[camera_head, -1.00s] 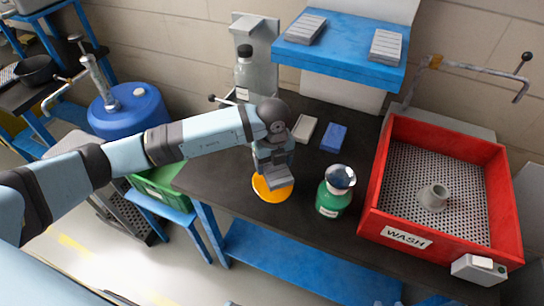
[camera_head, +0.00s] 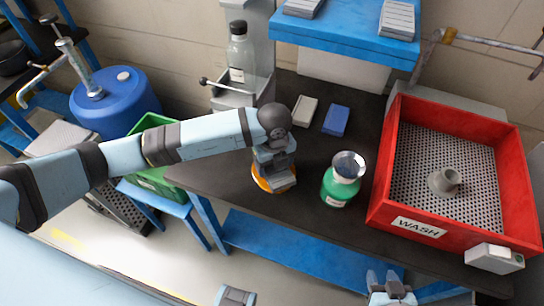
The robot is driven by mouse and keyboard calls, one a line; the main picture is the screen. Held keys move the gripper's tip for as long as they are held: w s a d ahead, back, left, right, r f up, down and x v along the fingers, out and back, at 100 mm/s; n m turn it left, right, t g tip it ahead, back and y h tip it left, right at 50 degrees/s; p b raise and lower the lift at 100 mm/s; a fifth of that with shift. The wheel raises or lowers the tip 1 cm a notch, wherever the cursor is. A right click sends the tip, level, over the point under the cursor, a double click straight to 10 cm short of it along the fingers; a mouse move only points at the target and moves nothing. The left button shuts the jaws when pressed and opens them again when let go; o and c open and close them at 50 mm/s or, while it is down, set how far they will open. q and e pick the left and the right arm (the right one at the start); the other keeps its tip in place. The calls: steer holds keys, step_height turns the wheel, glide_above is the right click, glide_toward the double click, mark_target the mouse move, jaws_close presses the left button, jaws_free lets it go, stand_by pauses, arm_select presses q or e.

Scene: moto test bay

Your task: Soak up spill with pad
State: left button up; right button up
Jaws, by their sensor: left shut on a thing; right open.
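An orange round patch (camera_head: 262,184), seemingly the spill, is on the dark bench top near its front edge. My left gripper (camera_head: 276,172) is directly over it, pointing down and shut on a grey block-like thing (camera_head: 283,181), seemingly the pad. The gripper and pad hide most of the orange patch. I cannot tell whether the pad touches it. My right gripper (camera_head: 388,280) is open and empty at the bottom edge, in front of the bench.
A green flask with a metal funnel top (camera_head: 342,180) stands close to the right of the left gripper. A pale block (camera_head: 304,110) and a blue block (camera_head: 336,120) lie behind. A red WASH tray (camera_head: 405,222) fills the bench's right. A clear bottle (camera_head: 240,55) stands at the back.

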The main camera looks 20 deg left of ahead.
arm_select(q)
steer(key=shift+s, duration=0.1)
steer(key=shift+f+b, duration=0.4)
steer(key=shift+f, duration=0.15)
stand_by(0.4)
stand_by(4.7)
steer(key=shift+r+p, duration=1.2)
steer(key=shift+r, duration=0.4)
steer(key=shift+r+p, duration=1.15)
steer(key=shift+r, duration=0.5)
steer(key=shift+r+p, duration=0.85)
steer(key=shift+r, duration=0.45)
